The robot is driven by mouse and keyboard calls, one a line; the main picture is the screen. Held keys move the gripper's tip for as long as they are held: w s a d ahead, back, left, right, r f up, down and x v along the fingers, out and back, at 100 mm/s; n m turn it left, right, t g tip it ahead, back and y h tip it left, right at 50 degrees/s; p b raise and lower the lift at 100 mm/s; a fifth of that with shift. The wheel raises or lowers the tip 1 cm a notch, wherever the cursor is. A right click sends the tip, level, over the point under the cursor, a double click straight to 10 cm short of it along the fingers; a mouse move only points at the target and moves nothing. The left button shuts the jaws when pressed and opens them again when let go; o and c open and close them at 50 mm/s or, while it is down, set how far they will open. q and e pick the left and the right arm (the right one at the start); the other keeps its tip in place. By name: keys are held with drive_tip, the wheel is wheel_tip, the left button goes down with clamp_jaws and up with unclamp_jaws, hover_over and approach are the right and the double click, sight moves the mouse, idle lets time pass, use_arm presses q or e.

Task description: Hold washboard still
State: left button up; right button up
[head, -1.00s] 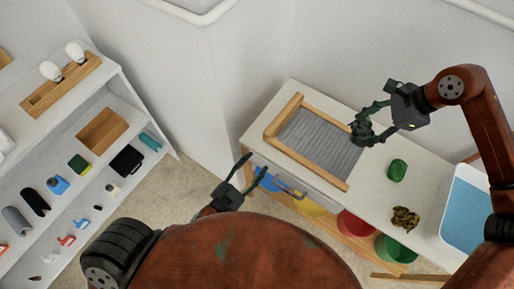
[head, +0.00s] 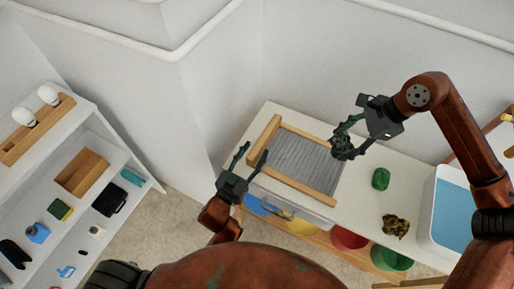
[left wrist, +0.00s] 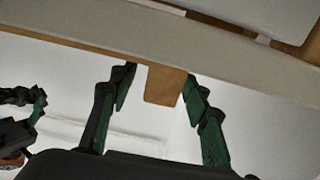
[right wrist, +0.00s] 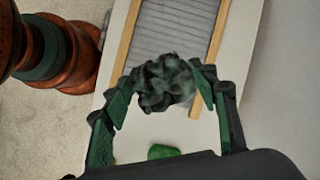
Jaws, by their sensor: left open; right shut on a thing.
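The washboard (head: 298,158), a ribbed grey panel in a wooden frame, lies flat on the white counter. My left gripper (head: 256,157) is open beside the washboard's left end, by the counter's front edge. In the left wrist view, a wooden piece (left wrist: 163,86), apparently the end of the frame's left bar, shows between the open fingers (left wrist: 158,85), which look clear of it. My right gripper (head: 345,143) is shut on a dark green crumpled cloth (right wrist: 163,83) above the washboard's right end. The cloth hides part of the panel in the right wrist view.
A green lump (head: 381,179) and a mottled dark cloth (head: 396,226) lie on the counter right of the washboard. A white basin with blue inside (head: 452,217) stands at the right. Coloured bins (head: 348,238) sit below. Shelves (head: 75,145) stand at left.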

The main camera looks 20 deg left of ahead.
use_arm(q)
drive_tip(key=shift+x, duration=1.2)
drive_tip(key=shift+c, duration=0.2)
clamp_jaws()
